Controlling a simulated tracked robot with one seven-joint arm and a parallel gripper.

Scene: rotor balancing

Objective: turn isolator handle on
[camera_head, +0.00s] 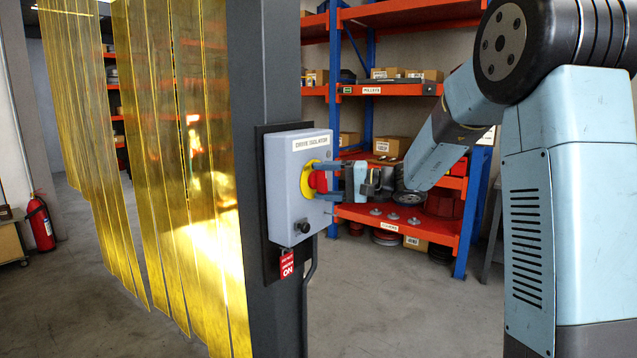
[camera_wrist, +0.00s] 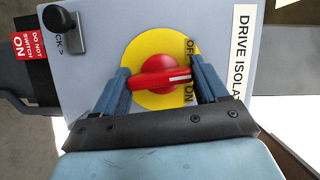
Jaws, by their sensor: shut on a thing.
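The drive isolator (camera_head: 283,195) is a grey box on a dark post, with a yellow disc (camera_wrist: 145,50) and a red rotary handle (camera_wrist: 155,74). My gripper (camera_head: 328,181) reaches it from the right in the head view. In the wrist view its two blue fingers (camera_wrist: 162,84) are shut on the handle's two ends. The handle's white line points right in the wrist view, between the OFF and ON labels and nearer ON. In the head view the fingers partly hide the handle (camera_head: 318,181).
A black knob (camera_head: 302,222) sits low on the box, beside partly hidden lettering in the wrist view. A red "do not switch on" tag (camera_head: 288,265) hangs below. Yellow strip curtains (camera_head: 165,150) hang left. An orange shelf rack (camera_head: 400,215) stands behind my arm.

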